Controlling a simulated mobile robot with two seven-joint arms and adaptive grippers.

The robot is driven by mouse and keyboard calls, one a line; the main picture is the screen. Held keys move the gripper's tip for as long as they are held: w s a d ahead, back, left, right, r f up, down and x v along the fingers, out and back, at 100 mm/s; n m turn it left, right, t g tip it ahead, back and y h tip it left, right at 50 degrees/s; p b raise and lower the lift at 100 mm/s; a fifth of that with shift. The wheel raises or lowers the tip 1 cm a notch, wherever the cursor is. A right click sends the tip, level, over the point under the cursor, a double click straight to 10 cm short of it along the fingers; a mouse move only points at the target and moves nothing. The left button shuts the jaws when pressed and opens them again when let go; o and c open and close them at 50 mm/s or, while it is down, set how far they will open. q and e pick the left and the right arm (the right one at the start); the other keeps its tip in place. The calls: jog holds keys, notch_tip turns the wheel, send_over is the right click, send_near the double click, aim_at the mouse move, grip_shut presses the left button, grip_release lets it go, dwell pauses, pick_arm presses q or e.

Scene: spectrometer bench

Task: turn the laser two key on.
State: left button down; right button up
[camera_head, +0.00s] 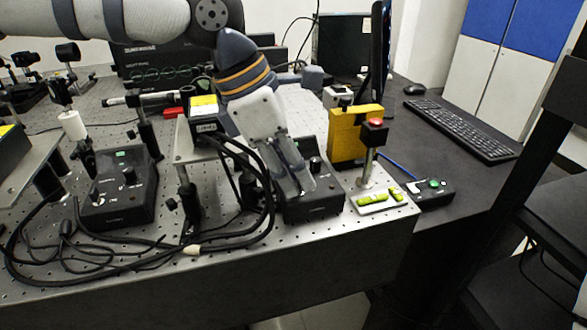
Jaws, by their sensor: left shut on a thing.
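My left gripper (302,186) reaches down from the top onto a black controller box (318,207) near the front edge of the bench. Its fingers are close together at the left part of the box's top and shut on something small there. This appears to be the box's key, which the fingers hide, so its turn angle does not show. A black knob stands on the same box, right of the fingers. A second black controller box (118,200) with a green display stands to the left, apart from the gripper. My right gripper is not in view.
Black cables (262,205) loop close to the gripper's left side. A yellow block (347,138) and a post with a red button (376,124) stand to the right. A small box with a green button (434,184) and a keyboard (459,131) lie farther right.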

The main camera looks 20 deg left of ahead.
pick_arm(q)
jog(key=m, duration=0.1)
jog(key=m+g, duration=0.1)
jog(key=m, duration=0.1)
jog(key=shift+w+f+m+h, duration=0.1)
jog(key=shift+w+m+h, duration=0.1)
jog(key=shift+m+h, duration=0.1)
jog(key=m+g, duration=0.1)
jog(key=m, duration=0.1)
jog(key=m+g+b, duration=0.1)
jog(key=m, duration=0.1)
jog(key=shift+w+m, duration=0.2)
jog(key=shift+m, duration=0.1)
jog(key=m, duration=0.2)
jog(key=m+g+y, duration=0.1)
jog(key=m, duration=0.1)
jog(key=shift+w+d+g+b, duration=0.1)
jog(key=shift+g+b, duration=0.2)
jog(key=shift+b, duration=0.05)
jog(key=shift+m+g+y, duration=0.5)
jog(key=shift+m, duration=1.2)
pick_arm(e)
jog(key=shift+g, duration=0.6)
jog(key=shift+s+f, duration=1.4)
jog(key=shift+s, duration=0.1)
pick_arm(q)
jog(key=c, duration=1.5)
grip_release()
jog(key=shift+w, duration=0.1)
